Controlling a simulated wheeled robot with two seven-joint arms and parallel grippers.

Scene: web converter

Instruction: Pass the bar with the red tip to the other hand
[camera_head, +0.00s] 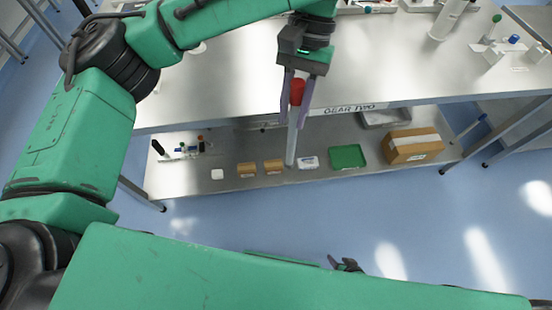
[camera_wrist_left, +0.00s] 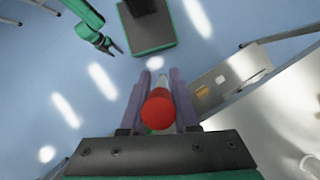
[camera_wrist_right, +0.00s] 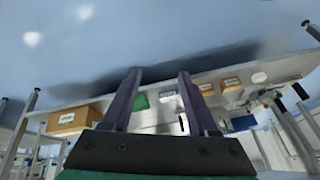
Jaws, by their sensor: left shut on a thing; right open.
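The bar has a red tip (camera_head: 297,92) and a pale grey shaft (camera_head: 292,145) that hangs down, nearly upright. My left gripper (camera_head: 294,112) is shut on the bar near its red end, in front of the table edge. In the left wrist view the red tip (camera_wrist_left: 158,110) faces the camera between the purple fingers, and the shaft mostly hides behind it. My right gripper (camera_wrist_right: 158,75) is open and empty in the right wrist view. In the left wrist view it shows (camera_wrist_left: 117,48) well away from the bar, over the floor.
A metal table (camera_head: 235,85) labelled "GEAR TWO" stands ahead. Its lower shelf (camera_head: 225,155) holds a green tray (camera_head: 348,156), a cardboard box (camera_head: 412,146) and small boxes. Bottles and small parts stand on the top at right. The blue floor (camera_head: 440,220) in front is clear.

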